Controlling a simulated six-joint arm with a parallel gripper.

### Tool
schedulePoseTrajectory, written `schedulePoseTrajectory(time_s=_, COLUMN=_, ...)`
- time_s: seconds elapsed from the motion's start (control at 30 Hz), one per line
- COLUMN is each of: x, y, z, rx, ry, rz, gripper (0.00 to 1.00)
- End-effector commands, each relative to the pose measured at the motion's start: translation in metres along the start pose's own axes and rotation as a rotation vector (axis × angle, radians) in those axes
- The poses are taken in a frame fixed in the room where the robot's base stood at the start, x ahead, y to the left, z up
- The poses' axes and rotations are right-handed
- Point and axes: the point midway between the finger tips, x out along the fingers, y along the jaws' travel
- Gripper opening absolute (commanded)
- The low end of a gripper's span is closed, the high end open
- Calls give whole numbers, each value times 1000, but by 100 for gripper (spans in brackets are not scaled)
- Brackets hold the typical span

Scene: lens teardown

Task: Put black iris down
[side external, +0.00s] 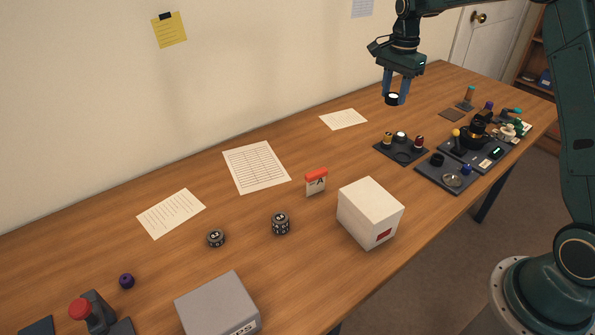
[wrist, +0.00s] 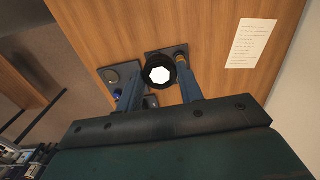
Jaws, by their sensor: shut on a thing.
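The black iris is a short black ring with a bright white opening (wrist: 148,73). In the side external view the black iris (side external: 392,100) hangs in the air between the fingertips of my gripper (side external: 394,96), above the table. My gripper is shut on it, with one blue finger on each side; the gripper also shows in the wrist view (wrist: 160,82). Below and slightly right in the side external view is a dark tray (side external: 383,149) holding several small parts. In the wrist view the iris and fingers cover much of that tray (wrist: 181,48).
A second dark tray (side external: 432,177) with a round lens part sits right of the first. A dark mat (side external: 493,163) with crowded parts lies behind it. A white box (side external: 369,212) stands nearer. A paper sheet (side external: 343,119) lies left of the trays; wood around it is clear.

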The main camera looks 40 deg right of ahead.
Motion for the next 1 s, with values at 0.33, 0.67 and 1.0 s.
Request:
schedulePoseTrajectory(time_s=0.33, x=0, y=-20, z=102, rx=-5, ry=0, rz=0, gripper=14)
schedulePoseTrajectory(time_s=0.67, x=1, y=-22, z=136, rx=0, ry=0, rz=0, gripper=14)
schedulePoseTrajectory(time_s=1.0, x=17, y=-21, z=135, rx=0, ry=0, rz=3, gripper=14)
